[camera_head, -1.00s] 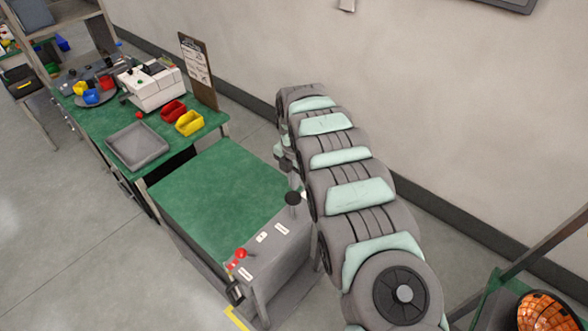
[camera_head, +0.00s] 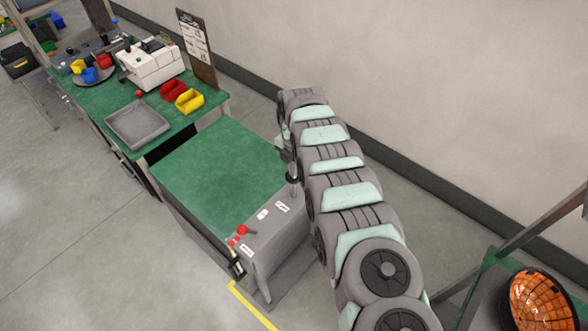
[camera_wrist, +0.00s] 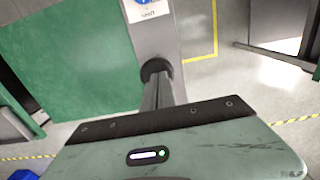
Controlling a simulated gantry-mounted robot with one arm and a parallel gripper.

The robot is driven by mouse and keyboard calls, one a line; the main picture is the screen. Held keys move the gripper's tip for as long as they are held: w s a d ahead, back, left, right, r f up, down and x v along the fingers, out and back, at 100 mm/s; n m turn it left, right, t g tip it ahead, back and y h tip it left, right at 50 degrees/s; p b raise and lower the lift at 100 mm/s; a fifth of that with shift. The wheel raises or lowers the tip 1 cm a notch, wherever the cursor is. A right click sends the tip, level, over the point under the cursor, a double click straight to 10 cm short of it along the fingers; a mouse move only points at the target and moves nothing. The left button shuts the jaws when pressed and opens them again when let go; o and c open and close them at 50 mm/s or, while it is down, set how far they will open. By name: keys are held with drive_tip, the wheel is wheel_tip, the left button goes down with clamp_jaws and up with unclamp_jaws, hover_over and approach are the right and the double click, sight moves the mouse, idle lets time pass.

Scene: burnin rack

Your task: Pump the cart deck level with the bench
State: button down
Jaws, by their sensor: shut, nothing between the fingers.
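The cart (camera_head: 275,235) has a green deck (camera_head: 215,170) beside the bench (camera_head: 192,118). The deck looks a little lower than the bench top, with a gap between them. A dark round knob on a stem (camera_head: 292,180) stands at the right side of the cart's grey end panel. In the head view my arm mostly hides the gripper.
The bench carries a grey tray (camera_head: 137,125), red and yellow bins (camera_head: 188,101), a white machine (camera_head: 150,64) and an upright clipboard (camera_head: 196,48). A wall runs behind my arm. An orange domed object (camera_head: 540,302) is at lower right. The floor left of the cart is clear.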

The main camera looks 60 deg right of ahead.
wheel_tip(320, 180, down, 7)
drive_tip(key=b, duration=0.5)
drive_tip(key=shift+r, duration=0.1)
wheel_tip(320, 180, up, 5)
drive_tip(key=p, duration=0.4)
drive_tip(key=shift+w+r+p, duration=0.1)
drive_tip(key=shift+p, duration=0.25)
drive_tip(key=shift+d+r+b, duration=0.1)
drive_tip(key=shift+b, duration=0.2)
wheel_tip(320, 180, up, 9)
drive_tip(key=b, duration=0.2)
idle(0.7)
wheel_tip(320, 180, up, 6)
drive_tip(key=p, duration=0.4)
drive_tip(key=shift+r+p, duration=0.25)
drive_tip(key=shift+p, duration=0.15)
